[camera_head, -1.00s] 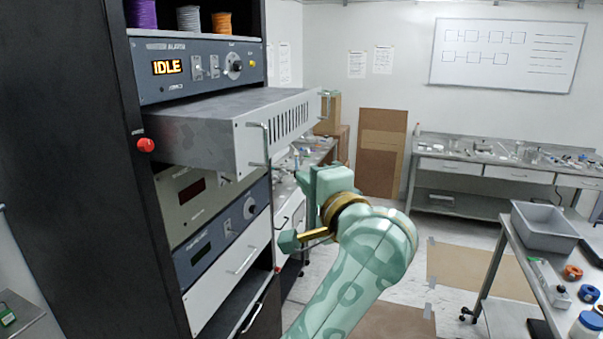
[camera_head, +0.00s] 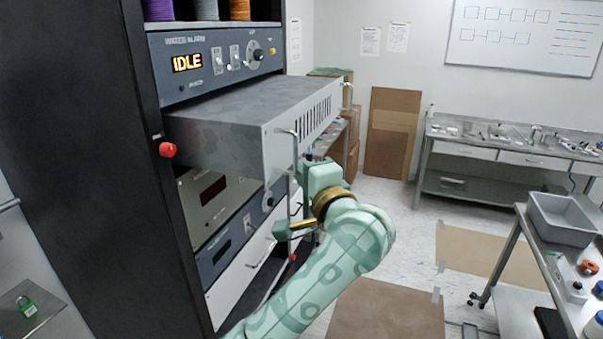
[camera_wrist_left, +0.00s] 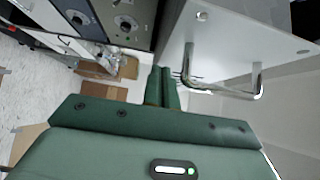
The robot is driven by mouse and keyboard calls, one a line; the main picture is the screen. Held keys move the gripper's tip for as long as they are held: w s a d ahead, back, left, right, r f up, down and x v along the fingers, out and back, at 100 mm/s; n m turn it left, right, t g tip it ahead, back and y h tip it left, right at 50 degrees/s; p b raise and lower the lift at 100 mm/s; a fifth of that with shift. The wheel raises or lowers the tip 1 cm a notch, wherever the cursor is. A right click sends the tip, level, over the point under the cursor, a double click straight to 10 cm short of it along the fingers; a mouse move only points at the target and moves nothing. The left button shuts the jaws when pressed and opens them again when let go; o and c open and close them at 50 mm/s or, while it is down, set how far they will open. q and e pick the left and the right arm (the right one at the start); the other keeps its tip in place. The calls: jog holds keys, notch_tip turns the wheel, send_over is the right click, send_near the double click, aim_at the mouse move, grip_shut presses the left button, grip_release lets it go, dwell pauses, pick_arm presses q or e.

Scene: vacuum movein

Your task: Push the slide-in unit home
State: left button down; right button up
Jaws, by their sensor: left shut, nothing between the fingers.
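The slide-in unit (camera_head: 225,125) is a grey metal box with a vented pale front panel and two wire handles. In the head view it juts well out of the black rack, below the IDLE panel. My left gripper (camera_head: 308,160) is in front of the panel's lower edge, near the handle. In the wrist view its fingers (camera_wrist_left: 162,86) are shut and empty, beside the unit's panel (camera_wrist_left: 225,35) and its handle (camera_wrist_left: 258,80). I cannot tell whether they touch it. My right gripper is not in view.
The black rack (camera_head: 90,130) carries an IDLE panel (camera_head: 215,62) above the unit and other panels below. A red knob (camera_head: 167,149) sits on its front edge. A bench (camera_head: 500,160) stands at the back, and a table with a grey bin (camera_head: 565,218) at right.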

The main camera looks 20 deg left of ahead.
pick_arm(q)
jog(key=shift+s+a+f+b, duration=0.1)
jog(key=shift+a+b, duration=0.45)
jog(key=shift+a, duration=0.05)
jog(key=a+b, duration=0.4)
jog(key=a, duration=0.2)
jog(key=a+b, duration=0.4)
jog(key=a, duration=0.2)
jog(key=a+b, duration=0.4)
jog(key=a, duration=0.3)
jog(key=shift+w, duration=0.4)
jog(key=shift+a, duration=0.45)
jog(key=shift+r, duration=0.25)
